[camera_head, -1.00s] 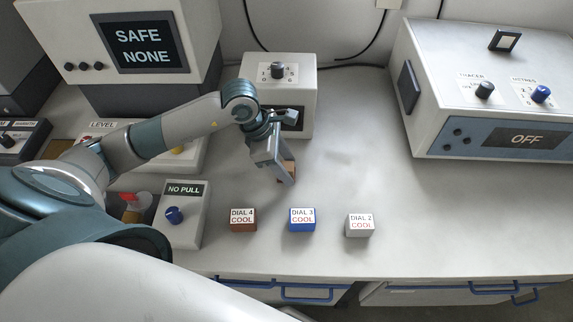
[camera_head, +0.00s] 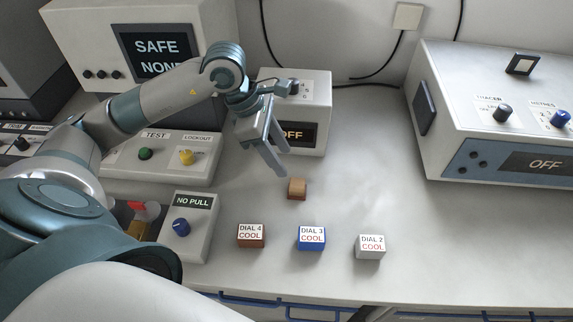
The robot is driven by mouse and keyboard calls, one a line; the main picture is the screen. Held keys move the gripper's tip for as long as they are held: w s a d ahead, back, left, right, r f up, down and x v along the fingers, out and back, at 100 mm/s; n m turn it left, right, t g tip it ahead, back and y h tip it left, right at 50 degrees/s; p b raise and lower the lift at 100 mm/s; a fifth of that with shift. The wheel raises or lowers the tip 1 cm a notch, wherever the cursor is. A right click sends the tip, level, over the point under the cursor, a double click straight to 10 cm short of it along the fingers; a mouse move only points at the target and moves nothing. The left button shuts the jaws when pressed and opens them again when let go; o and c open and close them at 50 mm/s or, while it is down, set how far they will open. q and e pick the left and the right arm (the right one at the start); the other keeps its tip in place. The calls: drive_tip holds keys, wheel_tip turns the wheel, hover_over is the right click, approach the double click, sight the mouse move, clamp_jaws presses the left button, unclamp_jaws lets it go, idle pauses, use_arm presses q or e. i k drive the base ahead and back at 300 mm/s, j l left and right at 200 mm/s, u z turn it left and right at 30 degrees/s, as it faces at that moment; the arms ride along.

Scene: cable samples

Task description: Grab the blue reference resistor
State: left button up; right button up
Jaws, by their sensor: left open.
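The blue reference resistor (camera_head: 311,239) is a small blue block labelled "DIAL 3 COOL". It sits on the bench between a brown block (camera_head: 251,236) labelled "DIAL 4 COOL" and a white block (camera_head: 370,247) labelled "DIAL 2 COOL". My left gripper (camera_head: 272,170) is open and empty, pointing down above the bench. It is behind and a little left of the blue block, clear of it. A small plain brown block (camera_head: 297,189) lies just to the right and in front of its fingers. My right gripper is not in view.
A white box with an "OFF" display (camera_head: 313,138) stands behind my left gripper. A "NO PULL" box (camera_head: 190,228) with a blue knob is at the left. A large instrument (camera_head: 490,120) stands at the right. The bench between it and the blocks is clear.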

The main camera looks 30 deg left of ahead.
sight(310, 238)
drive_tip(key=k+l+u, duration=0.15)
drive_tip(key=u, duration=0.25)
drive_tip(key=k+l+u, duration=0.2)
drive_tip(key=u, duration=0.25)
